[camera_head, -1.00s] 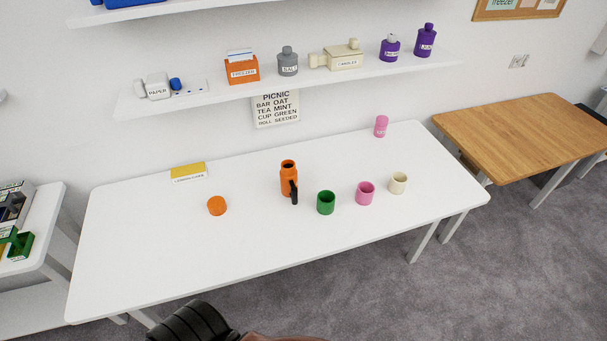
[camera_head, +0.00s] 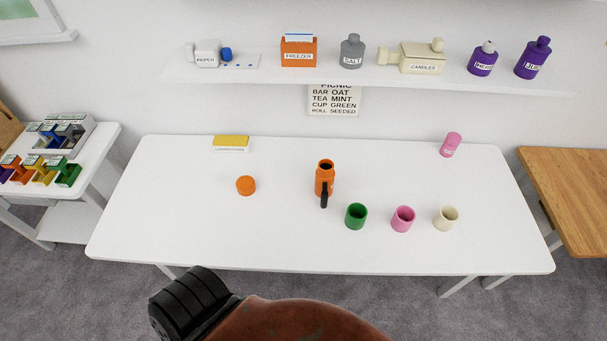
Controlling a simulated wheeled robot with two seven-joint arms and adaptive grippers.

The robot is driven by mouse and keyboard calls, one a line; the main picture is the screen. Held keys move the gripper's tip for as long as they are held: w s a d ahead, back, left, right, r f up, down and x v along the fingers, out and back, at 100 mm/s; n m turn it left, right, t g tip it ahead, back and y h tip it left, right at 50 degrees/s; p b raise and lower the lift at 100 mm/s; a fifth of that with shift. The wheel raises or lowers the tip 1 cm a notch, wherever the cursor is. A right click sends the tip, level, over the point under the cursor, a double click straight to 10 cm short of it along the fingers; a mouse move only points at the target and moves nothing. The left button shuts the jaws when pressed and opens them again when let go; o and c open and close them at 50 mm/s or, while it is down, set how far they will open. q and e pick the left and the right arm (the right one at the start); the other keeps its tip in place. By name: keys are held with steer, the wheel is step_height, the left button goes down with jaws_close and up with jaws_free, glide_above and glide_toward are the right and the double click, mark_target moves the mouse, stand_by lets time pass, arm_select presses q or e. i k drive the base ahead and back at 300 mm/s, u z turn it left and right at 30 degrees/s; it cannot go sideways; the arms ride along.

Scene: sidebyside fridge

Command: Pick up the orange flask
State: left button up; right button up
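The orange flask (camera_head: 325,177) stands upright and uncapped on the white table, a little right of its middle. Its black handle (camera_head: 324,196) faces toward me. An orange round piece, like a lid (camera_head: 245,185), lies on the table to the left of the flask. Neither of my grippers is in view. Nothing is touching the flask.
Green (camera_head: 356,216), pink (camera_head: 403,219) and cream (camera_head: 446,218) cups stand right of the flask. A pink bottle (camera_head: 451,145) and a yellow box (camera_head: 231,143) are at the table's back. A wall shelf (camera_head: 290,88) with labelled containers overhangs. The table's left front is clear.

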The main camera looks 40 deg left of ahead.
mark_target(325, 173)
steer(key=u, duration=0.7)
steer(key=i, duration=0.65)
steer(key=u, duration=0.65)
